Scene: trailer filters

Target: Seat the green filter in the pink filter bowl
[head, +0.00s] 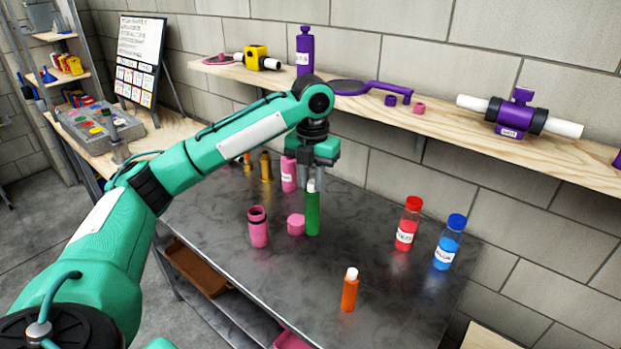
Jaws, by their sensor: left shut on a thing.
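The green filter (312,214) is a slim upright cylinder with a white top. My left gripper (312,181) points down from above and is shut on its white top. From this view I cannot tell whether the filter's lower end touches the table. The pink filter bowl (259,228) stands open and upright on the dark table, left of the green filter and apart from it. A pink cap-like piece (296,224) lies between them, close beside the filter. My right gripper is not in view.
On the dark table (400,300), an orange filter (349,290), a red bottle (408,224) and a blue bottle (449,243) stand to the right. A pink labelled bottle (288,174) stands behind. A wooden wall shelf (440,122) holds purple parts. The table's front middle is clear.

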